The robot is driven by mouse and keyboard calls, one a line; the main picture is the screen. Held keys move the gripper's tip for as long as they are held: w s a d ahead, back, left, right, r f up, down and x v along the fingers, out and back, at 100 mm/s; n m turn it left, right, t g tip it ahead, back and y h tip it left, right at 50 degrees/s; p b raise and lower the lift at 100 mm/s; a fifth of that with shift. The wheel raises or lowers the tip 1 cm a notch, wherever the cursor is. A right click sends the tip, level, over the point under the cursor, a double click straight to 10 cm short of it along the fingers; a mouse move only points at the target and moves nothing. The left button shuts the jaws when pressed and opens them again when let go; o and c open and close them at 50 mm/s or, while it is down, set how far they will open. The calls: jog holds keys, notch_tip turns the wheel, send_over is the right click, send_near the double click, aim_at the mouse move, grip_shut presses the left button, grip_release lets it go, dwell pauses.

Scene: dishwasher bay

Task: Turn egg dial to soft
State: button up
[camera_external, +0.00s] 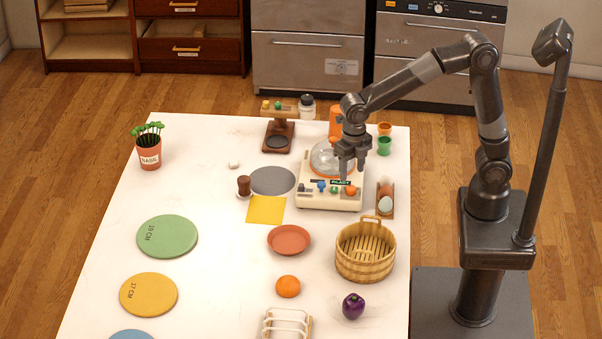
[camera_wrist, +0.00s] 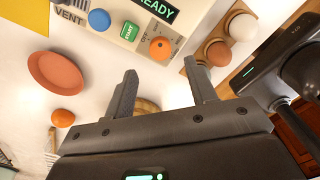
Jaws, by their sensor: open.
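The egg cooker (camera_external: 312,198) is a cream box with a clear dome, standing at the back right of the white table. Its orange egg dial (camera_wrist: 161,48) is a round knob with a small dark mark, on the front panel near the right corner. Lettering around the dial is partly legible, with "OFF" to its left. A green START button (camera_wrist: 129,32), a blue VENT knob (camera_wrist: 99,19) and a READY display (camera_wrist: 155,8) are beside it. My gripper (camera_wrist: 160,68) is open and empty. In the wrist view the dial appears between and just beyond the fingertips; contact is not visible.
A wooden holder with eggs (camera_external: 386,197) stands close to the cooker's right. A wooden basket (camera_external: 365,255), a terracotta dish (camera_external: 289,240) and a yellow square (camera_external: 265,209) lie in front. A grey disc (camera_external: 272,181) is left.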

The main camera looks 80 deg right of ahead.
aim_at(352, 187)
jog(key=s+d+r+m+t, duration=0.2)
jog(key=s+d+r+m, duration=0.45)
jog(key=r+m, duration=0.2)
jog(key=s+d+f+m+t, duration=0.1)
jog(key=s+d+m, duration=0.3)
jog(key=s+m, duration=0.3)
jog(key=s+d+f+m+t, duration=0.1)
jog(key=s+d+m, duration=0.3)
jog(key=s+m, duration=0.4)
jog(key=m+t, duration=0.1)
jog(key=m, duration=0.2)
jog(key=shift+f+t, duration=0.2)
jog(key=shift+t, duration=0.1)
